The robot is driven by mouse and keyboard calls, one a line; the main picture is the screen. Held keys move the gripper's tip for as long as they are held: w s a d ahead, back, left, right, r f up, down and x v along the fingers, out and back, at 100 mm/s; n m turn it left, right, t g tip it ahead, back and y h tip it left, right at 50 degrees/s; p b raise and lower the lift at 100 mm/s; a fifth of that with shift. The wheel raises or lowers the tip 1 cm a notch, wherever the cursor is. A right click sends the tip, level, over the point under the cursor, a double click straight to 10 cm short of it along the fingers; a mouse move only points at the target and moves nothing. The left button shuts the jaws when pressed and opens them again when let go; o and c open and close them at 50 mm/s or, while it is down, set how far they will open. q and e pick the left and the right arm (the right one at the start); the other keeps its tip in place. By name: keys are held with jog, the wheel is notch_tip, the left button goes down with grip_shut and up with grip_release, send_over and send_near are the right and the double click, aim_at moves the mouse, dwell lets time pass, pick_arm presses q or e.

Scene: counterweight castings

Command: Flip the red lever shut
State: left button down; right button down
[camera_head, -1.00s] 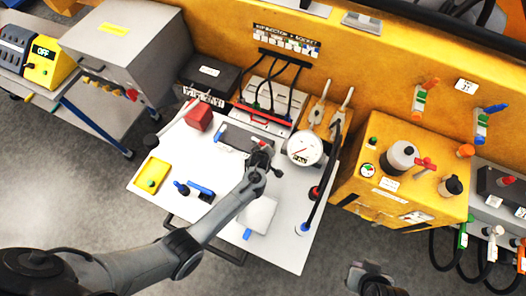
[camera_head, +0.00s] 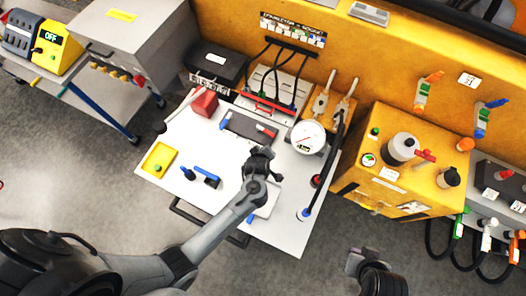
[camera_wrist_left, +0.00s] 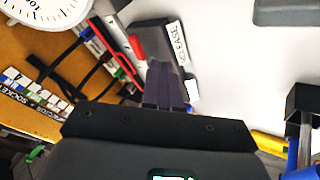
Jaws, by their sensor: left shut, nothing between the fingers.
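A dark block (camera_head: 248,127) lies on the white table, with a small blue piece at its left end and a small red lever-like piece (camera_head: 265,130) at its right. In the left wrist view a red piece (camera_wrist_left: 138,47) shows beside the dark block's RELEASE label (camera_wrist_left: 181,42). A long red bar (camera_head: 262,104) runs along the front of the cable connector unit behind it. Which red part is the lever I cannot tell for sure. My left gripper (camera_head: 262,153) is shut and empty, just in front of the block; its fingers (camera_wrist_left: 165,84) overlap the block in the wrist view. My right gripper (camera_head: 362,264) hangs off the table, its jaws unclear.
A round gauge (camera_head: 309,137) stands right of the block. A red block (camera_head: 205,103), a yellow tray (camera_head: 158,160) and blue-handled pieces (camera_head: 206,176) lie to the left. Black cables (camera_head: 283,75) hang behind.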

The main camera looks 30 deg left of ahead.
pick_arm(q)
jog(key=shift+v, duration=0.85)
jog(key=shift+d, duration=0.1)
jog(key=s+a+m+g+p, duration=0.1)
jog(key=s+a, duration=0.2)
jog(key=s, duration=0.3)
jog(key=s+a+m+p, duration=0.1)
jog(key=s+a, duration=0.3)
jog(key=s, duration=0.1)
jog(key=s+r+m+g+h, duration=0.1)
jog(key=s+r+m, duration=0.3)
jog(key=r+m, duration=0.2)
jog(key=s+d+r+m+g+h, duration=0.1)
jog(key=s+r+m, duration=0.4)
jog(key=r, duration=0.6)
jog(key=shift+s+r+m+p, duration=0.2)
jog(key=shift+m+p, duration=0.2)
jog(key=shift+m, duration=0.3)
